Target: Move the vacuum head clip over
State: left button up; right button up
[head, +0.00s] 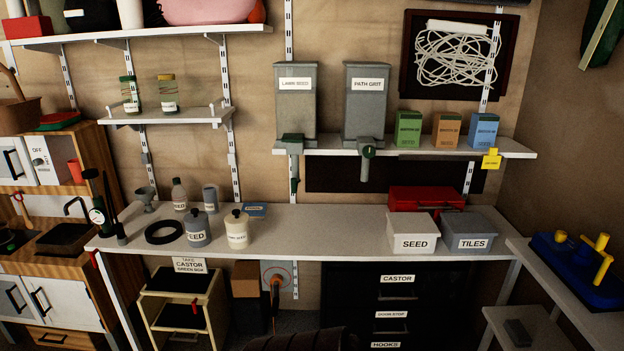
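I cannot make out a labelled vacuum head clip for certain in the head view. A small yellow tag-like piece (491,159) hangs at the right front edge of the middle shelf; its writing is too small to read. A blue block with yellow pegs (578,270) sits on the right-hand side counter. An orange-handled item (275,287) hangs below the bench, by a red ring mark. Neither of my grippers shows in the head view.
The white workbench (330,232) is clear in its middle. Two dispensers (296,105) stand on the shelf above; black drawers (395,305) are below.

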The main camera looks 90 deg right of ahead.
aim_at(603, 238)
jog(key=l+z, duration=0.85)
jog(key=i+j, duration=0.05)
jog(key=j, duration=0.05)
